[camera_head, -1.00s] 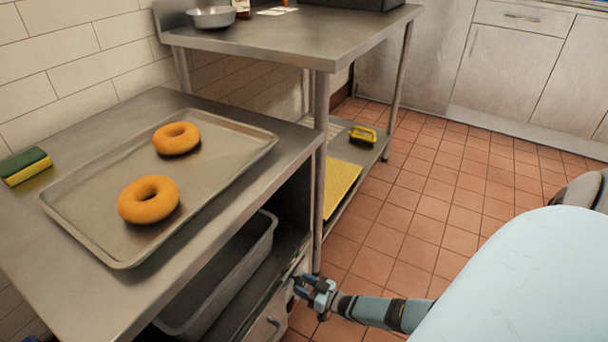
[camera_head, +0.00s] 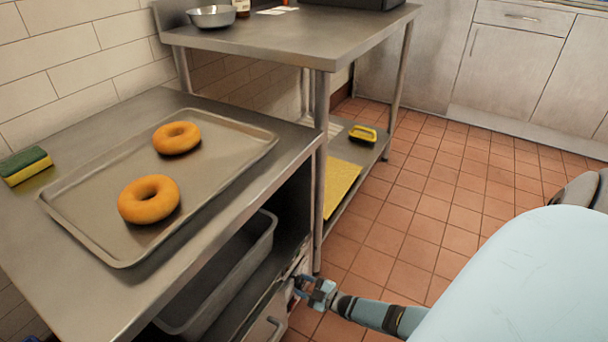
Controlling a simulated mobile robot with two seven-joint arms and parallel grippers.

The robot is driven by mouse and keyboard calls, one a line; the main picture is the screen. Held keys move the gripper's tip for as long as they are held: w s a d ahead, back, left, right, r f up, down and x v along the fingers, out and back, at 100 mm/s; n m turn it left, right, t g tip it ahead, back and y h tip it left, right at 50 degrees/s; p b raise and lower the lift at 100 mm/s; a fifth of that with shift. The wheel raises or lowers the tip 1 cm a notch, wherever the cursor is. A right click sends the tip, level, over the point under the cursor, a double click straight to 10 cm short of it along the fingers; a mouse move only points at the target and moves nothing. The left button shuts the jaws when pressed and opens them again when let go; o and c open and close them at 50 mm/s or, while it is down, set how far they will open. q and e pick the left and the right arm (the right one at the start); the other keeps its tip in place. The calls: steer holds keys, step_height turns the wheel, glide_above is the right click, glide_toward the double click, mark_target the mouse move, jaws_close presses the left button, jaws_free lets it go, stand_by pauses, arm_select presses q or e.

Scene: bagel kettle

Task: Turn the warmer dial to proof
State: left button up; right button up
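The warmer's light front panel (camera_head: 285,300) shows at the right end of the steel counter, below its shelf opening, with a bar handle (camera_head: 272,326) lower down. My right gripper (camera_head: 298,284), on the blue arm coming in from the right, is at the upper right of this panel, its fingertips close against it. The dial is not clearly visible; the fingers cover that spot. Whether the fingers are open or shut on the dial is too small to tell. Proof markings cannot be read. My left gripper is not in view.
A tray (camera_head: 262,150) with two bagels (camera_head: 149,199) (camera_head: 176,138) and a sponge (camera_head: 25,166) sit on the counter. A grey bin (camera_head: 262,240) stands on the shelf beneath. A steel table (camera_head: 330,45) stands behind. The tiled floor at right is open.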

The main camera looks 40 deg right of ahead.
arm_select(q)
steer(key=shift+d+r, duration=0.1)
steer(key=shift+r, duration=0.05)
arm_select(e)
steer(key=shift+n, duration=0.4)
steer(key=o, duration=0.9)
steer(key=shift+o, duration=0.2)
steer(key=p+v, duration=0.1)
steer(key=v, duration=0.3)
steer(key=shift+s+d+p, duration=0.15)
steer(key=shift+s+p, duration=0.2)
steer(key=shift+s, duration=0.05)
steer(key=p, duration=0.2)
glide_toward(303, 284)
steer(key=v, duration=0.4)
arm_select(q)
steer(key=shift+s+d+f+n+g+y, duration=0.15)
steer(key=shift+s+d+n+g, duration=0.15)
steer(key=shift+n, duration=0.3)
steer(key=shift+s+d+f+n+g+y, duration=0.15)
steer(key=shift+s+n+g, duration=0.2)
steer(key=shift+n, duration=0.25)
arm_select(e)
steer(key=shift+d+f, duration=0.1)
steer(key=shift+f, duration=0.2)
